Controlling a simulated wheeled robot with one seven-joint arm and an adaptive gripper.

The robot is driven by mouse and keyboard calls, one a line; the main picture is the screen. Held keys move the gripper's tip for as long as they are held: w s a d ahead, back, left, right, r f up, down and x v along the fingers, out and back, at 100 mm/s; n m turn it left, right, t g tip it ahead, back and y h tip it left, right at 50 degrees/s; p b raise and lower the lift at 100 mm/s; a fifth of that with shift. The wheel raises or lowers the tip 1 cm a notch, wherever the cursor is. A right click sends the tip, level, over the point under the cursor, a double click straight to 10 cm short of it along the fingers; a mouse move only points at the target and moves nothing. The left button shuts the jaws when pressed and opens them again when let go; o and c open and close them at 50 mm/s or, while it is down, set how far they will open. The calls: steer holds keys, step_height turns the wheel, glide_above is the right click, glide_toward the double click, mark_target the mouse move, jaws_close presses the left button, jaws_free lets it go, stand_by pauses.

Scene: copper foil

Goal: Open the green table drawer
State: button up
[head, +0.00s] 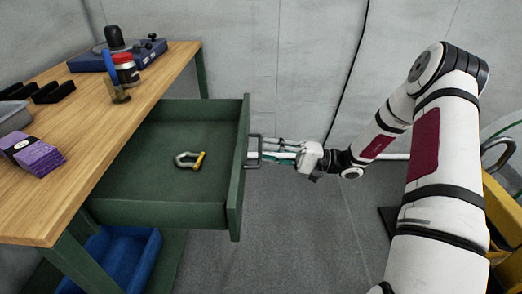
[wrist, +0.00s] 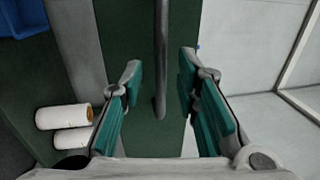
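The green table drawer (head: 165,214) is pulled far out from under the wooden-topped table (head: 143,108). Its front panel (head: 238,170) carries a dark bar handle (head: 256,150). A metal shackle with a yellow part (head: 190,160) lies inside the drawer. My gripper (head: 270,153) is at the handle, reaching in from the right. In the wrist view my gripper (wrist: 161,68) is open, with teal pads, and the handle bar (wrist: 160,60) shows between the fingertips with gaps on both sides. The drawer front also shows in the wrist view (wrist: 133,45).
On the tabletop are purple packets (head: 33,156), a jar with a red lid (head: 125,68) and a blue device (head: 95,60). A blue bin (head: 115,262) sits below the drawer. White rolls (wrist: 62,117) show in the wrist view. The floor (head: 300,235) right of the drawer is clear.

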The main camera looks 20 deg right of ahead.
steer(key=v, duration=0.9)
steer(key=shift+a+r, duration=0.1)
steer(key=s+a+r+n+g+h, duration=0.4)
steer(key=s+a+r+g+h, duration=0.6)
steer(key=s+a+r, duration=0.4)
steer(key=s+d+r+t+h, duration=0.15)
steer(key=s+h, duration=0.35)
steer(key=s, duration=0.5)
steer(key=s+d+r+t+h, duration=0.15)
steer(key=s+h, duration=0.25)
steer(key=s, duration=0.7)
step_height(320, 180, up, 24)
steer(key=t+p, duration=0.4)
steer(key=p, duration=1.9)
steer(key=shift+w+d, duration=0.2)
steer(key=shift+w, duration=0.05)
